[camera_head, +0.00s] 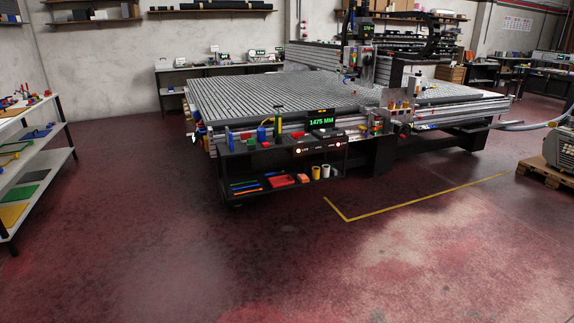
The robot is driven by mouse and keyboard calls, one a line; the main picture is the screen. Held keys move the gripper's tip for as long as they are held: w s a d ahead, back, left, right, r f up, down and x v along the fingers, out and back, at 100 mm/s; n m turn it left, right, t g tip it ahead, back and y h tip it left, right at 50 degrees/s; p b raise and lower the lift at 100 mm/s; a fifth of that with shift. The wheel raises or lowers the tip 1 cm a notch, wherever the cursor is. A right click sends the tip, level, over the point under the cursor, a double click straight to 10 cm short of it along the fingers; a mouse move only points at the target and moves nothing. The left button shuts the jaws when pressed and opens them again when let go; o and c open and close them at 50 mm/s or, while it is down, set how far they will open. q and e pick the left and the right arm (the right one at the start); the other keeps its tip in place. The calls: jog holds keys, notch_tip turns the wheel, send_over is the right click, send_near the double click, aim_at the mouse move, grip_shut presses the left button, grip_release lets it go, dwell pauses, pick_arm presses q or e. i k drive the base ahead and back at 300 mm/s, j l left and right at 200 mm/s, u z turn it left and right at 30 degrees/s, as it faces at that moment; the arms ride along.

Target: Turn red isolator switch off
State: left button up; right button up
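The vacuum grid table (260,95), grey and slatted, stands across the middle of the head view, some way off over the floor. On its front edge a green-lit display (321,122) reads 1475 MM. Below it is a dark control panel (318,149) with small lit lamps. A small cluster of red and yellow parts (377,127) sits right of the display. The parts are too small to tell which one is the red isolator switch or how it is set. Neither of my grippers is in view.
A black shelf cart (262,196) with tools stands before the table's left end. White shelving (40,146) is at the left. A pump on a pallet (550,172) is at the right. Yellow floor tape (425,196) marks a corner. The red floor in front is clear.

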aim_at(296, 135)
jog(key=i+z, duration=0.1)
jog(key=i, duration=2.3)
jog(key=i+u, duration=0.15)
jog(key=i, duration=0.4)
jog(key=i+l+u, duration=0.15)
jog(key=i, duration=0.4)
jog(key=i+l+u, duration=0.15)
jog(key=i, duration=0.35)
jog(key=i+l+u, duration=0.15)
jog(key=i+l, duration=0.2)
jog(key=i, duration=0.2)
